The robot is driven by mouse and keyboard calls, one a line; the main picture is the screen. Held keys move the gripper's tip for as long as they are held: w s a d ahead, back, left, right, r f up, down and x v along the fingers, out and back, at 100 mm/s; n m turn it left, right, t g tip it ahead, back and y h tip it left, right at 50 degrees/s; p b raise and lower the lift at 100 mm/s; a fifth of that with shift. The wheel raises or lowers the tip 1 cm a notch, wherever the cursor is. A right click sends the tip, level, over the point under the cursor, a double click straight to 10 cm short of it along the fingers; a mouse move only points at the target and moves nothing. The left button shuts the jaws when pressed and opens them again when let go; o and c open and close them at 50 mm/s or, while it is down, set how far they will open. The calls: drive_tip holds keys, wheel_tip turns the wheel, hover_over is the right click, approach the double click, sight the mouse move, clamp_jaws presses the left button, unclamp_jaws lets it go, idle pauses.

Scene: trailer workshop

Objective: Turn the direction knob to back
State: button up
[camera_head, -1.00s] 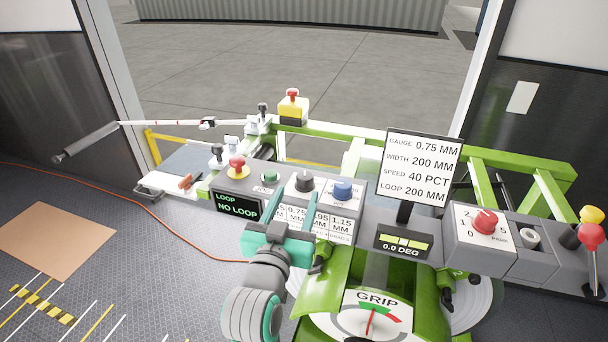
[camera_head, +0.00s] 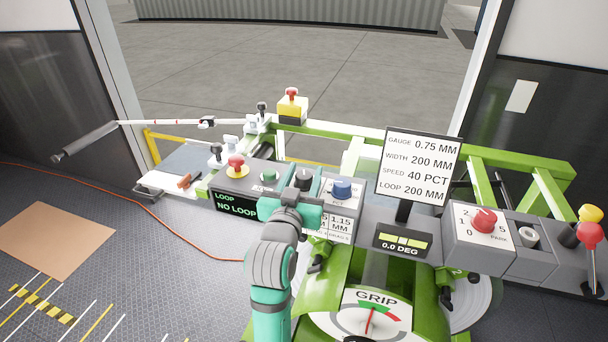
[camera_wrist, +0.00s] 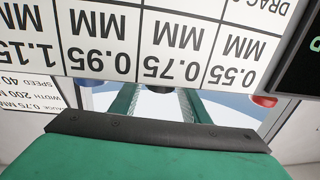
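A black knob (camera_head: 304,181) stands on the grey control panel, between a green button and a blue knob. I take it to be the direction knob, but its label and pointer are hidden. My gripper (camera_head: 303,173) is open, with one green finger to each side of the black knob. Whether either finger touches it I cannot tell. In the wrist view the two fingers (camera_wrist: 158,104) are apart, with a small dark part of the knob (camera_wrist: 159,89) between them; a white label plate hides the fingertips.
The blue knob (camera_head: 342,190) is close to the right of my gripper. The green button (camera_head: 269,176) and red mushroom button (camera_head: 236,166) are to the left. The display (camera_head: 236,206) reads LOOP, NO LOOP. A sign (camera_head: 420,168) stands at the right.

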drive_tip(key=c, duration=0.7)
drive_tip(key=shift+d+n+y, duration=0.1)
drive_tip(key=shift+n+y, duration=0.3)
drive_tip(key=shift+y, duration=0.2)
drive_tip(key=n+y, duration=0.2)
drive_tip(key=y, duration=0.1)
drive_tip(key=n+y, duration=0.1)
drive_tip(key=y, duration=0.2)
drive_tip(key=shift+d+n, duration=0.1)
drive_tip(key=shift+n, duration=0.3)
drive_tip(key=shift+n+y, duration=0.7)
drive_tip(key=shift+y, duration=0.3)
drive_tip(key=shift+n+g+y, duration=0.7)
drive_tip(key=shift+n+y, duration=0.2)
drive_tip(key=shift+y, duration=0.4)
drive_tip(key=shift+a+f+y, duration=0.1)
drive_tip(key=shift+a+y, duration=0.1)
drive_tip(key=shift+y, duration=0.1)
